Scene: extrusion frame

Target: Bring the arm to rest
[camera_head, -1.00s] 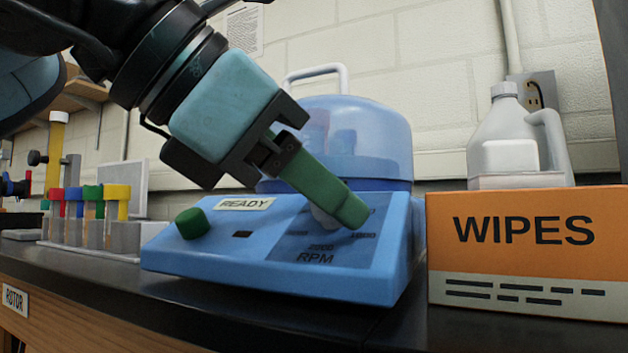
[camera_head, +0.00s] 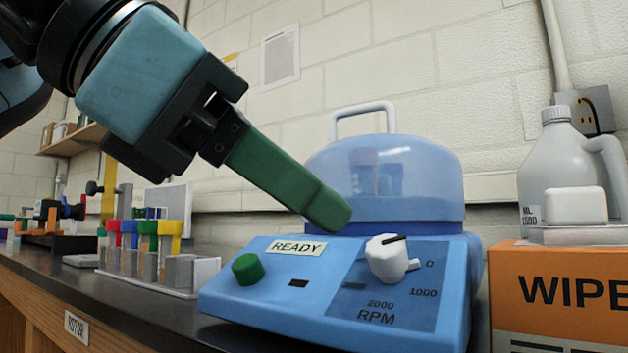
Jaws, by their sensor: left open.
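My left gripper (camera_head: 328,207) comes in from the upper left with its green fingers pointing down and right. It is open and empty. Only one finger shows clearly; the other is mostly hidden behind it. In the picture its tip lies up and left of the white knob (camera_head: 386,262), with a gap between them. The knob sits on the sloped front panel of a blue centrifuge (camera_head: 225,303), by a dial marked 0, 1000 and 2000 RPM. The panel also carries a READY label (camera_head: 296,247) and a green button (camera_head: 247,269). My right gripper is out of view.
The centrifuge's translucent blue lid (camera_head: 420,195) with a white handle is closed. An orange wipes box (camera_head: 555,275) and a grey jug (camera_head: 555,180) stand on the right. A rack (camera_head: 150,280) of colour-capped tubes stands on the left. Free air lies above the rack.

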